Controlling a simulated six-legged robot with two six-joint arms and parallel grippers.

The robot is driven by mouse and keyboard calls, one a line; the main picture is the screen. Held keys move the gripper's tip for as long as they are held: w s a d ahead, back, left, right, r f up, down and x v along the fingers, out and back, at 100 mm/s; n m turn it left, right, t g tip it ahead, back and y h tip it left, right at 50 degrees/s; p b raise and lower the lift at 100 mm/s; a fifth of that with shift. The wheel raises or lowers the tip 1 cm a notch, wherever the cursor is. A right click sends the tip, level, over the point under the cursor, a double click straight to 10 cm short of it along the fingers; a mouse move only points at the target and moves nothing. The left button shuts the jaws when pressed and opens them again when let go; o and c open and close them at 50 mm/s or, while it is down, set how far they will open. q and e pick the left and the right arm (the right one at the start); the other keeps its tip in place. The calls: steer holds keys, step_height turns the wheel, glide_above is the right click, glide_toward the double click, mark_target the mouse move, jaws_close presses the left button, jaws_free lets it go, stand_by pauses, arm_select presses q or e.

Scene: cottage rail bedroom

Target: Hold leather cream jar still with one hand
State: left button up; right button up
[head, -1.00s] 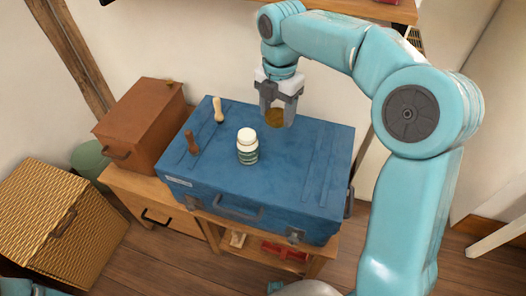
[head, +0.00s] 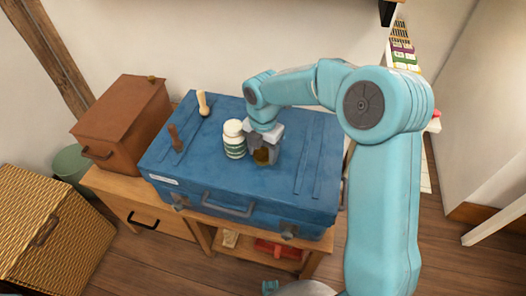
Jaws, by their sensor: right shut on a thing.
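The leather cream jar, a white jar with a green label and a white lid (head: 234,138), stands upright on the blue trunk (head: 205,180). My right gripper (head: 262,154) points down just to the right of the jar. It is shut on a small amber-brown thing (head: 261,156), mostly hidden between the fingers. It is close beside the jar, and I cannot tell whether they touch. My left gripper is not in view.
A brown brush-like tool (head: 175,138) and a pale wooden-handled tool (head: 203,104) are on the trunk's left part. A brown leather box (head: 122,125) stands left on the wooden bench (head: 110,185). The trunk's front is clear.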

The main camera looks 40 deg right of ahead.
mark_target(263, 155)
steer(key=shift+r, duration=0.1)
steer(key=o, duration=0.9)
step_height(263, 155, up, 12)
steer(key=p, duration=0.2)
steer(key=shift+p, duration=0.35)
steer(key=shift+s, duration=0.1)
